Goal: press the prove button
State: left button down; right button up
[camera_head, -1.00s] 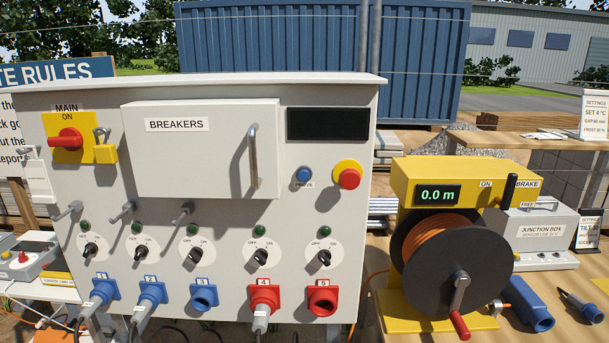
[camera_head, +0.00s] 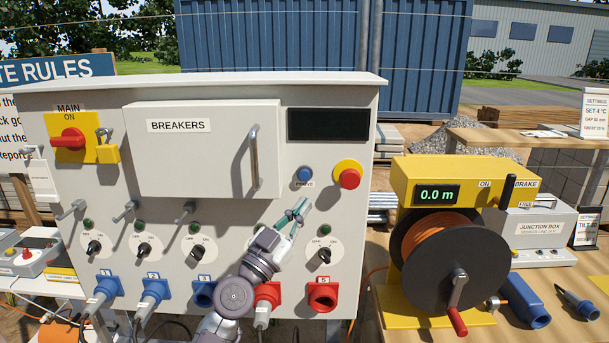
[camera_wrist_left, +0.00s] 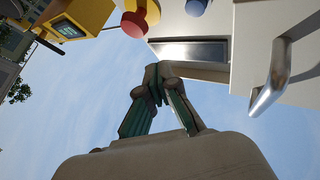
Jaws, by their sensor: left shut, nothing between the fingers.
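The prove button is a round blue button (camera_head: 304,175) on the panel face, left of the red stop button, with the label PROVE under it. It also shows at the top of the left wrist view (camera_wrist_left: 197,6). My left gripper (camera_head: 301,204) is shut and empty, in front of the panel just below the blue button in the head view. Its fingertips appear apart from the button. In the left wrist view the closed fingers (camera_wrist_left: 156,78) point toward the panel. My right gripper is not in view.
A red mushroom button on a yellow base (camera_head: 348,178) is close to the right of the blue button. A breaker cover (camera_head: 200,165) with a metal handle (camera_head: 253,158) stands out to the left. A dark display (camera_head: 328,124) is above. A cable reel (camera_head: 440,255) stands right.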

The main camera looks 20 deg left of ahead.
pick_arm(q)
jog(key=shift+s+r+h, duration=0.25)
jog(key=shift+r+h, duration=0.05)
jog(key=shift+r, duration=0.55)
jog(key=b, duration=0.6)
send_near(305, 174)
jog(key=w+d+r, duration=0.4)
jog(key=shift+w, duration=0.1)
jog(key=shift+f, duration=0.1)
dwell(0.4)
